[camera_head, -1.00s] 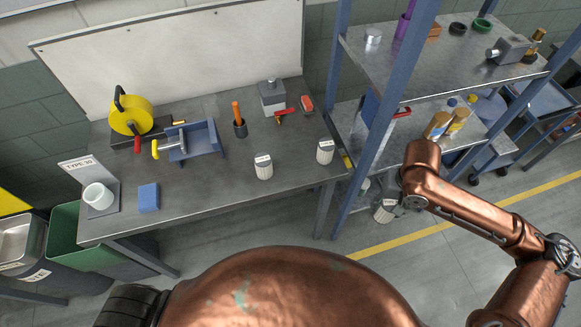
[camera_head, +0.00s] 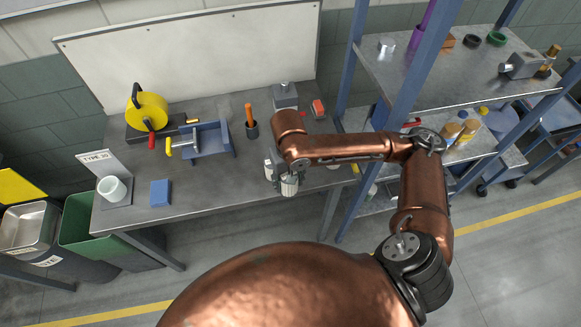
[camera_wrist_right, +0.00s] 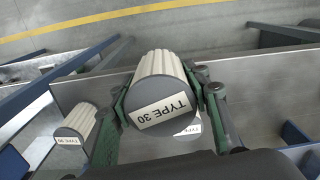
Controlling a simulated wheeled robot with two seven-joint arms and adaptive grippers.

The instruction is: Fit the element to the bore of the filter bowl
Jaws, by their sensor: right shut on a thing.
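A white filter bowl (camera_head: 111,188) stands on a grey plate at the table's left end, below a TYPE 30 sign (camera_head: 97,160). My right gripper (camera_head: 288,178) is above the table's front edge, well to the right of the bowl. In the right wrist view its green-sided fingers (camera_wrist_right: 163,92) are shut around a white ribbed element (camera_wrist_right: 160,78) whose end label reads TYPE 30. Another ribbed element (camera_wrist_right: 76,124) stands at left in that view, apart from the gripper. A further label shows partly behind the held element. My left gripper is out of view.
The grey table (camera_head: 215,187) is bare between the bowl area and my gripper, apart from a blue block (camera_head: 160,193). A blue fixture (camera_head: 208,140), a yellow reel (camera_head: 148,110) and an orange-handled tool (camera_head: 249,116) stand behind. Blue shelving (camera_head: 400,100) rises at right.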

